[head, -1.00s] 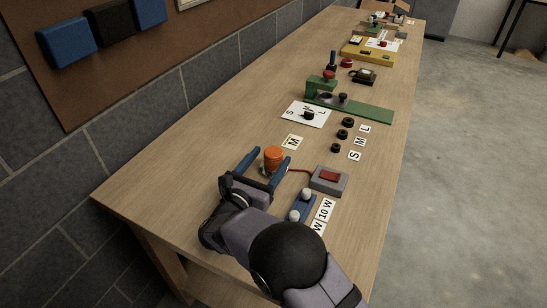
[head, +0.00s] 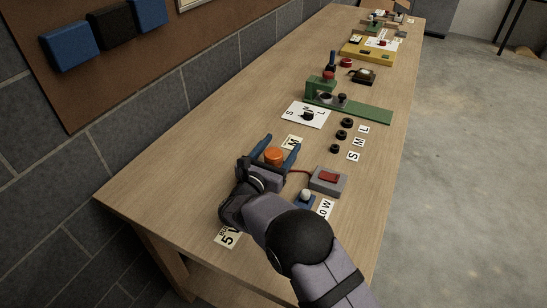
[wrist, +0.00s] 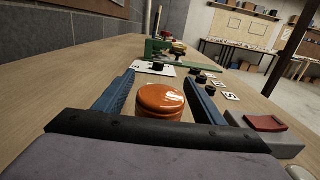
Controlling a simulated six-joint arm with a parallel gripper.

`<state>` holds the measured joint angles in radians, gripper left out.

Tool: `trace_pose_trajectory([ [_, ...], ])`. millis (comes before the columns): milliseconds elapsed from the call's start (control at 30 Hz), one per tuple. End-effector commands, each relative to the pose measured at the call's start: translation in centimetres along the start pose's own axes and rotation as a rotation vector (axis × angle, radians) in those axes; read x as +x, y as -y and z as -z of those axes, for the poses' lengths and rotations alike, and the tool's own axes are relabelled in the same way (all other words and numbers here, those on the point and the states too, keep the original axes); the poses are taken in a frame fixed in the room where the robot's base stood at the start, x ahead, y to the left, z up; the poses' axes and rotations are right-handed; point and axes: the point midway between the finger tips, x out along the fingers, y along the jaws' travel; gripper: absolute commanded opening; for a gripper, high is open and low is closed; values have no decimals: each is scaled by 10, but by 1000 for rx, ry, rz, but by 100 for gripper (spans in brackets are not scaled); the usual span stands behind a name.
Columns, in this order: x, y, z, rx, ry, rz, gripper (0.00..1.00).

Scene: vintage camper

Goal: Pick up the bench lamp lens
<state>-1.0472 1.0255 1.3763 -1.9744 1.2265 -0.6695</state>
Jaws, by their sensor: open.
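The bench lamp lens, an orange round cap (head: 273,156), stands on the wooden bench near its front left part. In the wrist view the orange lens (wrist: 160,100) shows large, between the two blue fingers. My gripper (head: 279,147) is open, with one finger on each side of the lens. Small gaps show between the lens and both fingers in the wrist view. The lens's lower part and the lamp base are hidden by my gripper.
A grey switch box with a red rocker (head: 328,180) stands just right of my gripper, joined by a red cable. Black rings (head: 346,123) and a green fixture (head: 350,106) are farther along the bench.

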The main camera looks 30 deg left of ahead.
Motion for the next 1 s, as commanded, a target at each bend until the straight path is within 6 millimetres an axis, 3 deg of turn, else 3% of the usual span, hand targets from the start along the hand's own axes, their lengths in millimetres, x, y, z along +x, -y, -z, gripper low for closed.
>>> trace_pose_trajectory([
  [67, 0, 0, 0, 0, 0, 0, 63],
  [200, 0, 0, 0, 1, 0, 0, 30],
  [267, 0, 0, 0, 1, 0, 0, 19],
  [767, 0, 0, -8, 3, 1, 1, 19],
  [1000, 0, 0, -36, 5, 3, 1, 19],
])
